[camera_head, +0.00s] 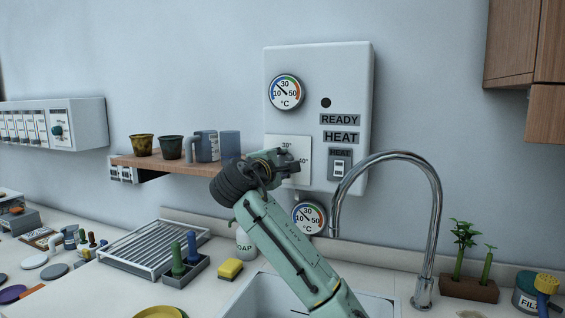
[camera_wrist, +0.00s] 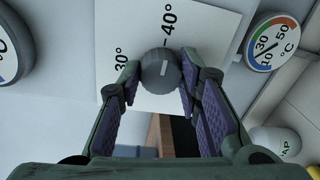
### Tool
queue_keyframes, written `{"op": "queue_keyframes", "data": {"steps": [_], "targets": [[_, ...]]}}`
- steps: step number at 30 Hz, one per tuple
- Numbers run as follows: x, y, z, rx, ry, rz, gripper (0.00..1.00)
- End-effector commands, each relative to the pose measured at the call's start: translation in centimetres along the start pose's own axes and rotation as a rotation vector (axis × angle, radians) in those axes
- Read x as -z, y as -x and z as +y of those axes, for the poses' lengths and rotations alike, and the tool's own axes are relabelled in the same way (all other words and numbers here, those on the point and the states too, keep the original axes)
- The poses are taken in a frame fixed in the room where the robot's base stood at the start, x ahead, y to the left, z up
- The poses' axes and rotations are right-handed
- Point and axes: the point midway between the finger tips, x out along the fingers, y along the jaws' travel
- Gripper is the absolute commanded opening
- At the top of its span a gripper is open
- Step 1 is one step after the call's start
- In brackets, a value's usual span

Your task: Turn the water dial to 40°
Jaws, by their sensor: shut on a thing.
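The water dial (camera_wrist: 160,72) is a round dark grey knob with a short white mark on its face. It is on a white scale plate (camera_wrist: 205,30) marked 30° and 40°. In the wrist view the mark lies roughly in line with the 40° tick, but the exact angle is hard to tell. My gripper (camera_wrist: 160,82) is shut on the dial, one finger on each side.
A round gauge (camera_head: 287,92) is on the heater box, and another gauge (camera_head: 309,217) is below it. A heat switch (camera_head: 340,168) is right of the dial. A curved tap (camera_head: 437,220) rises at the sink. A shelf with cups (camera_head: 171,147) is close on the left.

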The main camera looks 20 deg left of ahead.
Motion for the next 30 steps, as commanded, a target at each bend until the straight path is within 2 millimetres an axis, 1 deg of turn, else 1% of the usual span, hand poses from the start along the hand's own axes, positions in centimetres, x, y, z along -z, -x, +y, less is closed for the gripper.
{"op": "queue_keyframes", "data": {"steps": [7,8,17,26,29,30], "targets": [[0.2,0.1,0.0,0.0,0.0,0.003,0.04],[0.2,0.1,0.0,0.0,0.0,0.003,0.32],[0.1,0.0,0.0,0.0,-0.001,0.002,0.52],[0.0,0.1,0.0,0.0,-0.001,0.001,0.52],[0.1,0.8,0.0,-0.001,-0.001,0.002,0.52],[0.1,1.3,0.1,-0.002,-0.002,0.002,0.52]]}}
